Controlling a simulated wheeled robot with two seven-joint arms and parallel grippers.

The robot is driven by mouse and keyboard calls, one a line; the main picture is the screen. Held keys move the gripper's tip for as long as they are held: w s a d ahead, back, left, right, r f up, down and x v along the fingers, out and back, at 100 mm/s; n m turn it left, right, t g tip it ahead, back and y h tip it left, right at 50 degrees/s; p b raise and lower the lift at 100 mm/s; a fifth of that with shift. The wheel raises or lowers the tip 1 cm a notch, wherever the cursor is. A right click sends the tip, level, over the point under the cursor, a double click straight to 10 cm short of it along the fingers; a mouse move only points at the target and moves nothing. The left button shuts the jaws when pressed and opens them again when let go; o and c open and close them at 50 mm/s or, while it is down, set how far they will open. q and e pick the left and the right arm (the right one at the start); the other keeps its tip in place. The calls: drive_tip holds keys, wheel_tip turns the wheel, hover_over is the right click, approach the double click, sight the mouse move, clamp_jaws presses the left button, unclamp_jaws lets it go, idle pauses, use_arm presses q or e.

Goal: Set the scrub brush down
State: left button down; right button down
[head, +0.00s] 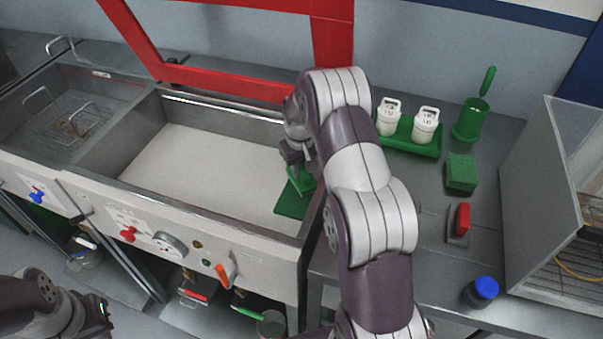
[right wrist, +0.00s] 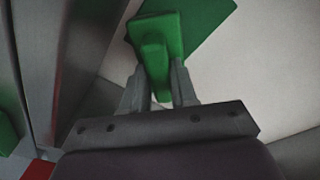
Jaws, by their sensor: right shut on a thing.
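The green scrub brush (right wrist: 157,45) is held by its handle between the two fingers of my right gripper (right wrist: 158,88). In the head view the brush (head: 301,181) is inside the pale-floored basin (head: 200,160), near its right wall, with my right gripper (head: 294,168) above it. A flat green mat (head: 291,203) lies on the basin floor below the brush; it also shows behind the brush in the right wrist view (right wrist: 208,28). I cannot tell whether the brush touches the mat. My left gripper (head: 100,318) is low at the left; its fingers are unclear.
A red lid frame (head: 215,77) stands open behind the basin. On the right bench are a green tray (head: 410,144) with two white bottles, a green cup with a brush (head: 470,122), a green block (head: 461,174), a red-handled tool (head: 461,221) and a blue-capped jar (head: 482,291).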

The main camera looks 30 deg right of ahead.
sight(301, 171)
drive_tip(key=shift+f, duration=1.3)
drive_tip(key=shift+f, duration=0.1)
drive_tip(key=c, duration=0.9)
unclamp_jaws()
drive_tip(key=r, duration=0.8)
drive_tip(key=s+a+r, duration=0.1)
drive_tip(key=r, duration=0.3)
drive_tip(key=shift+r, duration=0.15)
